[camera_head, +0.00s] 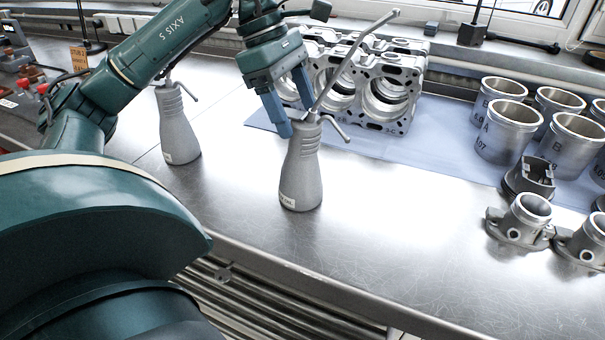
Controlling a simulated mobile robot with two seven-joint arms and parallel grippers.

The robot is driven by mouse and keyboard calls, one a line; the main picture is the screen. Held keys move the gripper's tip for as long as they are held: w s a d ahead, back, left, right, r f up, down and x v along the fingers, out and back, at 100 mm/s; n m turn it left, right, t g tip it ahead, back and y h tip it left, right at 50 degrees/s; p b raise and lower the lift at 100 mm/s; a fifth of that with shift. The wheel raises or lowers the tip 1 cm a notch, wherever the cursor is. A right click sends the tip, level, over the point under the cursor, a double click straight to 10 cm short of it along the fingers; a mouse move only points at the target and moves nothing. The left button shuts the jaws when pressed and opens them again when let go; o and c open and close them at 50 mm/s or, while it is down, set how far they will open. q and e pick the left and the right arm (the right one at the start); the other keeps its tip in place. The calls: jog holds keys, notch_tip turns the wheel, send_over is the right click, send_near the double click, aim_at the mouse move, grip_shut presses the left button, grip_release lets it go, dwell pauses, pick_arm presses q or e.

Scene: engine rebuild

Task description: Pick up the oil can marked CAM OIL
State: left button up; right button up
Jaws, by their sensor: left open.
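A grey oil can (301,172) with a long thin spout stands upright on the metal bench near its front edge. It has a small pale label low on its side, too small to read. A second similar oil can (178,130) stands farther left, partly hidden behind my left arm; I see no readable label on it. My left gripper (292,106) is open at the top of the nearer can, with its blue fingers near the can's neck and spout base. I cannot tell whether they touch it. My right gripper is not in view.
A metal engine block (400,85) stands on a blue mat (430,158) behind the nearer can. Several metal cylinders (505,135) stand at the right, with small flanged castings (522,222) in front. The bench (380,235) in front and right of the can is clear.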

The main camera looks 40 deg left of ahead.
pick_arm(q)
jog(key=x, duration=0.4)
jog(key=shift+a+f, duration=0.1)
jog(key=shift+f, duration=0.2)
jog(key=shift+c, duration=0.2)
grip_shut()
jog(key=shift+r, duration=0.1)
dwell(0.4)
